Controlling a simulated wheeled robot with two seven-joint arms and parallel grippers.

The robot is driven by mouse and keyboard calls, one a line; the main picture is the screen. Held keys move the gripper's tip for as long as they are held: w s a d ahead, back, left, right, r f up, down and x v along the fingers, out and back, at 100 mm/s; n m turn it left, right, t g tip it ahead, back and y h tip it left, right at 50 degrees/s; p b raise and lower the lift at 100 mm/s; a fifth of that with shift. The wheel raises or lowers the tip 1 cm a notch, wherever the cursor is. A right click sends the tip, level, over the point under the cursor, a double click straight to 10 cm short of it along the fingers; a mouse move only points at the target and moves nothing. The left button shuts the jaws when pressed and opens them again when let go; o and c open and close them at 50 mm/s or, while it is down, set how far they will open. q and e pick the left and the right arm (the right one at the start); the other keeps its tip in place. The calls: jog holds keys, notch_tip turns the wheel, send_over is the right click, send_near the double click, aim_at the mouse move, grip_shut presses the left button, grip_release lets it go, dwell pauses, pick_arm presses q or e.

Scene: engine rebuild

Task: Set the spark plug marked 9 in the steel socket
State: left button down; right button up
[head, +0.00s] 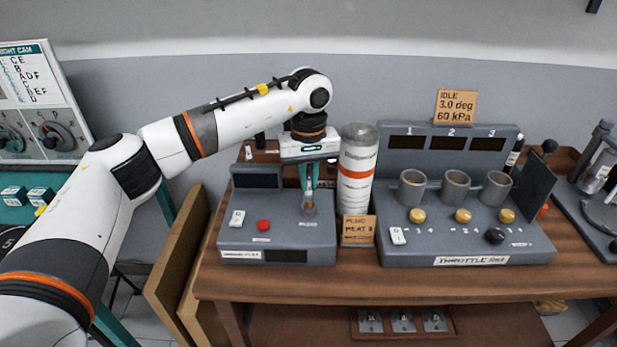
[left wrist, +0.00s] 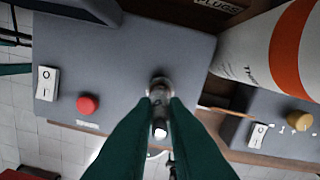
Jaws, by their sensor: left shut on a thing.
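My left gripper (head: 308,186) points straight down over the grey box at the left of the bench, its green fingers shut on a small spark plug. In the left wrist view the spark plug (left wrist: 160,128) is a narrow metal piece with a bright end between the fingers (left wrist: 161,104). No number is readable on it. The steel socket (head: 308,209) is a small round metal piece on the box top. It also shows in the left wrist view (left wrist: 160,84), right at the fingertips. I cannot tell whether the plug is inside it. My right gripper is not in view.
The grey box (head: 240,249) has a white switch (head: 237,218) and a red button (head: 263,226). A tall white cylinder with an orange band (head: 357,172) stands close right of the gripper. A throttle rig (head: 470,259) with three cups fills the bench beyond it.

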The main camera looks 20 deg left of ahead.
pick_arm(q)
jog(key=shift+f+b, duration=0.3)
dwell(0.5)
jog(key=c, duration=1.4)
grip_release()
jog(key=shift+o, duration=0.2)
jog(key=shift+r+p, duration=2.25)
jog(key=shift+r, duration=1.55)
